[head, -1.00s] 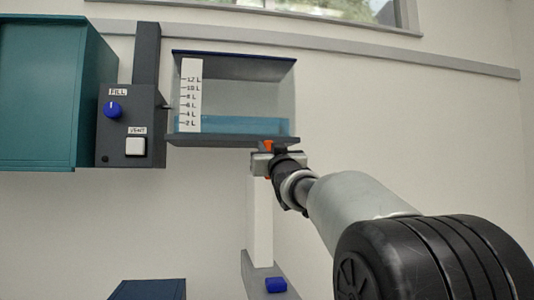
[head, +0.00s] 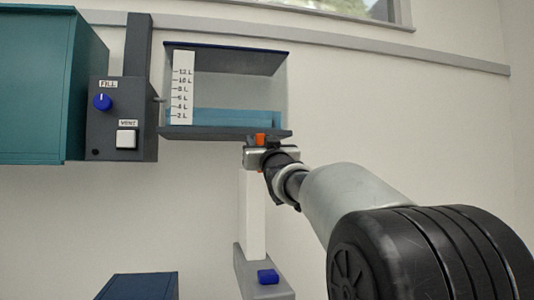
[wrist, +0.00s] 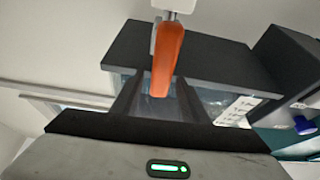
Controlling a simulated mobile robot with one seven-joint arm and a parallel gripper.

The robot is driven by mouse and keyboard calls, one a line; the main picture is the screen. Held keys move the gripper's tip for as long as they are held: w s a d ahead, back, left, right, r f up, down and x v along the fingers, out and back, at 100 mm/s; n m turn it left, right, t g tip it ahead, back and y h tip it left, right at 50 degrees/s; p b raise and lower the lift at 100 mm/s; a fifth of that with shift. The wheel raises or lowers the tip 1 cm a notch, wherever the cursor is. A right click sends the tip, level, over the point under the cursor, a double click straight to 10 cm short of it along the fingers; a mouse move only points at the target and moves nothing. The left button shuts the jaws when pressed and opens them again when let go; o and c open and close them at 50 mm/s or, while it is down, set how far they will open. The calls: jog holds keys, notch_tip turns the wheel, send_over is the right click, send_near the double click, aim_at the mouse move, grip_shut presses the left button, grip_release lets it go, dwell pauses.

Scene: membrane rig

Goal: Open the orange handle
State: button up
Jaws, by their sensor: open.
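The orange handle (head: 260,139) sits just under the front right part of the clear tank's base. In the wrist view the orange handle (wrist: 167,60) hangs from a pale fitting, and its free end reaches between the two dark fingers. My gripper (head: 268,152) is at the handle, below the tank, and partly hides it. In the wrist view my gripper (wrist: 160,90) is open, with a finger on either side of the handle's end. Gaps show beside the handle; contact cannot be told. The tank (head: 225,95) holds shallow blue liquid beside a litre scale.
A dark control box (head: 122,118) left of the tank carries a blue FILL knob (head: 102,102) and a white VENT button (head: 127,139). A teal cabinet (head: 45,85) is at far left. A white column (head: 252,215) stands below the tank on a grey base with a blue part (head: 268,276).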

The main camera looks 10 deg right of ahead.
jog(key=b+v, duration=0.3)
jog(key=v, duration=1.3)
jog(key=shift+s+f, duration=0.15)
jog(key=shift+s, duration=0.2)
jog(key=shift+f, duration=0.1)
jog(key=s+f+g, duration=0.4)
jog(key=s+f, duration=0.1)
jog(key=f, duration=0.5)
jog(key=s+a+f+m+g+h, duration=0.1)
jog(key=s+f+g, duration=0.4)
jog(key=f, duration=0.6)
jog(key=s+f+g, duration=0.3)
jog(key=s+f, duration=0.3)
jog(key=f, duration=0.4)
jog(key=s+a+f+g, duration=0.2)
jog(key=s+f+g, duration=0.3)
jog(key=s+f, duration=0.65)
notch_tip(320, 180, up, 17)
jog(key=p, duration=1.5)
jog(key=shift+s+y+p, duration=0.3)
jog(key=shift+s+p, duration=0.05)
jog(key=shift+s, duration=0.05)
